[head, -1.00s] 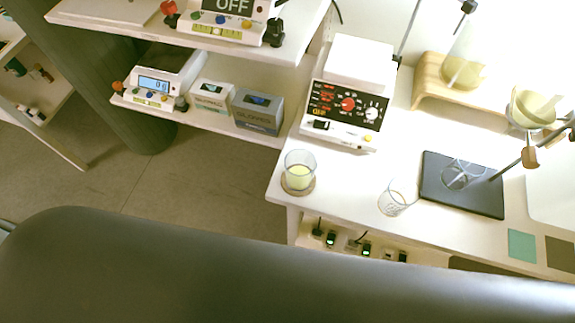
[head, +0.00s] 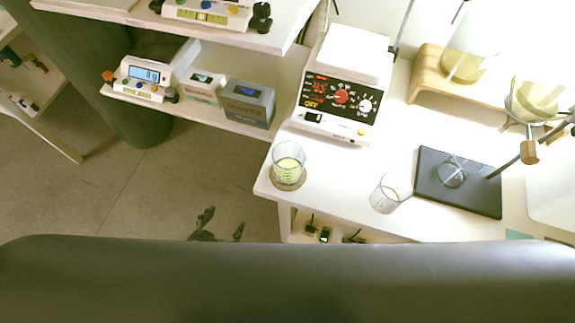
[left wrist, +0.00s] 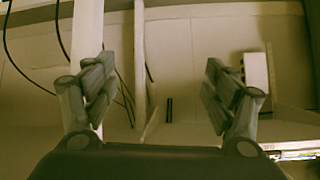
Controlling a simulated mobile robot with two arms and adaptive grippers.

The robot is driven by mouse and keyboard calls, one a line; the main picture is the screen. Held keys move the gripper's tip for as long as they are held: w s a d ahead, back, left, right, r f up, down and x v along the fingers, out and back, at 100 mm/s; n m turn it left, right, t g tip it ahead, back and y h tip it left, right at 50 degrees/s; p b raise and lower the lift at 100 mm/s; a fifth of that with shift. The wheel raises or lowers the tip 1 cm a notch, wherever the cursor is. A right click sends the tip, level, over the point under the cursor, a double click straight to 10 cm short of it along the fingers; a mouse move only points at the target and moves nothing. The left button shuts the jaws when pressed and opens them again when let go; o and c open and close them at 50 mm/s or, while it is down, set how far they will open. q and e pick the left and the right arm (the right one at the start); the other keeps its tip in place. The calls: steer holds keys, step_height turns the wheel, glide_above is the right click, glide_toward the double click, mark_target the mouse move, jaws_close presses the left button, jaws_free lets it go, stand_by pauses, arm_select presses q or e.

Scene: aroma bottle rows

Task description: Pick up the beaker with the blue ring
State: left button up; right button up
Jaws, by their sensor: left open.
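One clear beaker (head: 289,166) with pale yellow liquid stands upright on a round coaster near the left corner of the white bench. A second clear glass beaker (head: 391,194) stands near the bench's front edge, left of a black plate. I cannot make out for certain a blue ring on either. My left gripper (head: 217,227) shows as dark fingertips over the floor, left of the bench and apart from both beakers. In the left wrist view its fingers (left wrist: 158,92) are spread with nothing between them. The right gripper is not in view.
A hotplate stirrer (head: 345,85) stands behind the first beaker. A black plate (head: 430,185) with glassware and a stand rod lie to the right. A wooden stand (head: 428,75) holds flasks at the back. Shelves with a scale (head: 152,77) and boxes (head: 249,103) are at left.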

arm_select(q)
steer(key=w+d+r+m+t+h+b, duration=0.15)
steer(key=d+r+h, duration=0.35)
steer(key=r, duration=0.6)
steer(key=t+h, duration=0.2)
glide_toward(297, 157)
steer(key=shift+w+f+m+h, duration=0.3)
steer(key=shift+w+m, duration=0.05)
steer(key=shift+w, duration=0.5)
steer(key=x, duration=0.5)
steer(key=shift+s+d+p, duration=0.2)
steer(key=shift+d+p, duration=0.1)
steer(key=shift+p, duration=0.05)
steer(key=shift+w+d+f, duration=0.1)
steer(key=shift+w+d, duration=0.2)
steer(key=c, duration=1.3)
steer(key=shift+o, duration=0.2)
